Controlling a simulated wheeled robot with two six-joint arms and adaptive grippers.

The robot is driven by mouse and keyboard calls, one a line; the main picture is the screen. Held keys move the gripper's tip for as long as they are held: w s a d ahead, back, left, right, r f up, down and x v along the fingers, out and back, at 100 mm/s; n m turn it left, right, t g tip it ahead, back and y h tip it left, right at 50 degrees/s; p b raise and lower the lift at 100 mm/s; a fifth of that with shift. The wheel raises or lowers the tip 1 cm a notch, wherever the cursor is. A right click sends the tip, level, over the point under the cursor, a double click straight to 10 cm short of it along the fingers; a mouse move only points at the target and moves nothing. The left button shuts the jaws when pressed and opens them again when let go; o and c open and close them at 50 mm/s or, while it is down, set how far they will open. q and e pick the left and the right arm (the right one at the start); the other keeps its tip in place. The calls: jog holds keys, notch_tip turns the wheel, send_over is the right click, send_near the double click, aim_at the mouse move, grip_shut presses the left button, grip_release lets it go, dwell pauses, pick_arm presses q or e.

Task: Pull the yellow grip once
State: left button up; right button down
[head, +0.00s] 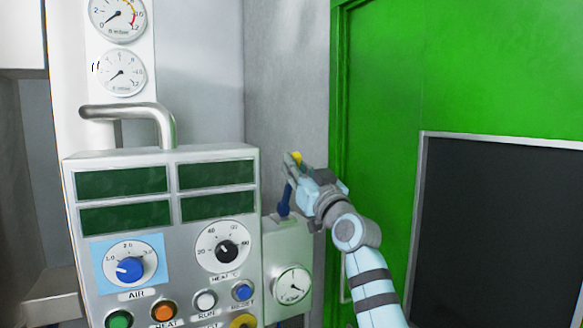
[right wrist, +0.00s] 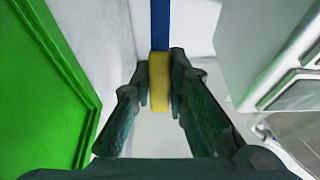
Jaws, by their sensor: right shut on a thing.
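The yellow grip (right wrist: 159,82) sits at the end of a blue lever (right wrist: 160,24) in the right wrist view. My right gripper (right wrist: 160,84) has its two fingers on either side of the grip and is shut on it. In the head view the yellow grip (head: 296,158) shows as a small patch at the tip of my right gripper (head: 298,170). The blue lever (head: 284,200) stands nearly upright on a small grey box (head: 287,245). My left gripper is not in view.
A control panel (head: 165,225) with dials and coloured buttons stands left of the lever. A bent metal pipe (head: 130,110) rises behind it, below two gauges (head: 118,18). A green door (head: 385,110) with a dark window is close on the right.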

jog(key=shift+s+d+f, duration=0.2)
jog(key=shift+s+f, duration=0.1)
jog(key=shift+s, duration=0.05)
jog(key=shift+s+d+f+b, duration=0.3)
jog(key=shift+s+f+b, duration=0.2)
jog(key=shift+s+b, duration=0.1)
jog(key=shift+s+d+f+b, duration=0.25)
jog(key=shift+s+f+b, duration=0.2)
jog(key=shift+s+b, duration=0.1)
jog(key=shift+f, duration=0.1)
